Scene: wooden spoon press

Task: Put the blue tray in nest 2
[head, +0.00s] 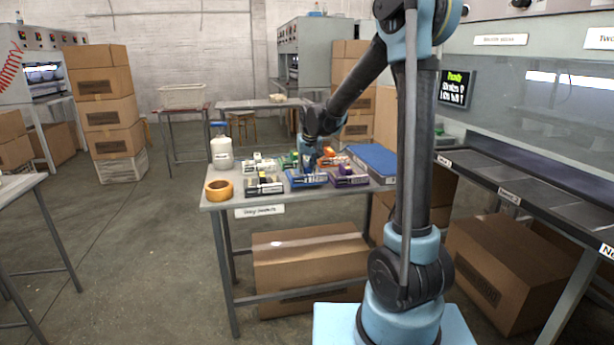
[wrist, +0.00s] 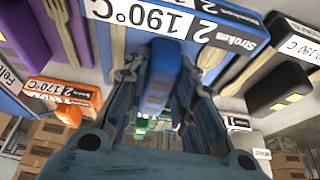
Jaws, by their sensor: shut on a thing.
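The blue tray (head: 306,182) sits among other small trays on the sample table in the head view. In the wrist view the blue tray (wrist: 247,22) shows a label reading 190°C and Strokes 2, with wooden utensils beside a raised blue block. My gripper (head: 308,160) reaches down over it. Its two fingers (wrist: 160,80) are shut on the blue block, one on each side. The nests are grey recessed plates (head: 540,195) along the press bench at the right. The middle nest label (head: 509,196) is too small to read surely.
A black tray (head: 264,187), a purple tray (head: 349,180), an orange tray (wrist: 67,113) and a flat blue slab (head: 372,160) crowd the tabletop. A tape roll (head: 219,190) and a white bottle (head: 221,150) stand at its left. The nest plates look empty.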

